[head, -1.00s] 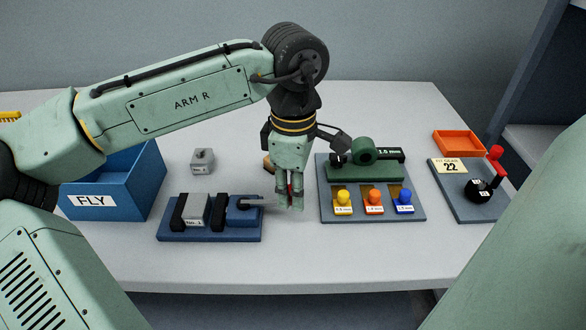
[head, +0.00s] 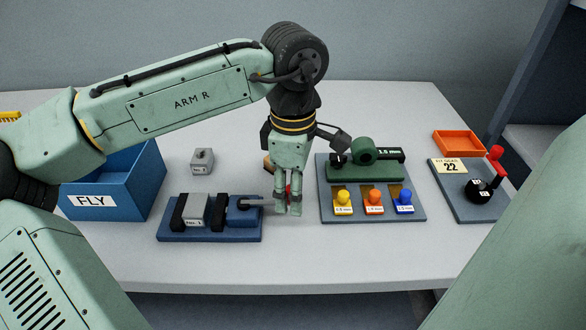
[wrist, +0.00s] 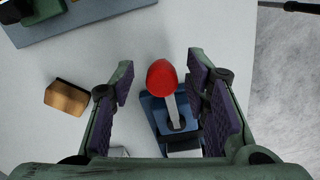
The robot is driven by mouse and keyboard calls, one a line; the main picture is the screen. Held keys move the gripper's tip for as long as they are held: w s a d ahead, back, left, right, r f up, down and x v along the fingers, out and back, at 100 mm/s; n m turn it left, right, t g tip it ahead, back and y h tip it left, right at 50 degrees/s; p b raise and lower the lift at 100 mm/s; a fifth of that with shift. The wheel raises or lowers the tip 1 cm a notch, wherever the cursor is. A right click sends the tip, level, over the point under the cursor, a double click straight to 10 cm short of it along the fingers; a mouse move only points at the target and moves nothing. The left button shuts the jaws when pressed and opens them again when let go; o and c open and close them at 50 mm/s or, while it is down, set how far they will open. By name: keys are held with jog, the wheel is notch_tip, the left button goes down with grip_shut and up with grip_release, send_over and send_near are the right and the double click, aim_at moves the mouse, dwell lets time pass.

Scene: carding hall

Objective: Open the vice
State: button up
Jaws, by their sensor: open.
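The vice is blue, on a blue base plate (head: 210,236), left of my gripper in the head view. A grey block labelled No. 1 (head: 195,209) sits between its black jaws. A metal lever sticks out to the right from the vice and ends in a red knob (wrist: 162,77). My gripper (head: 288,208) points down at the lever's end, its fingers partly hiding the knob in the head view. In the wrist view my gripper (wrist: 160,88) is open, with one finger on each side of the knob and lever. Gaps show on both sides.
A second grey block (head: 202,161) stands behind the vice, near the blue FLY bin (head: 120,187). A gauge board (head: 372,212) with coloured knobs lies close to the right. A small wooden piece (wrist: 66,97) lies beside the gripper. The front table strip is clear.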

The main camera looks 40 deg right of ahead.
notch_tip(320, 180, up, 12)
dwell(0.5)
dwell(0.4)
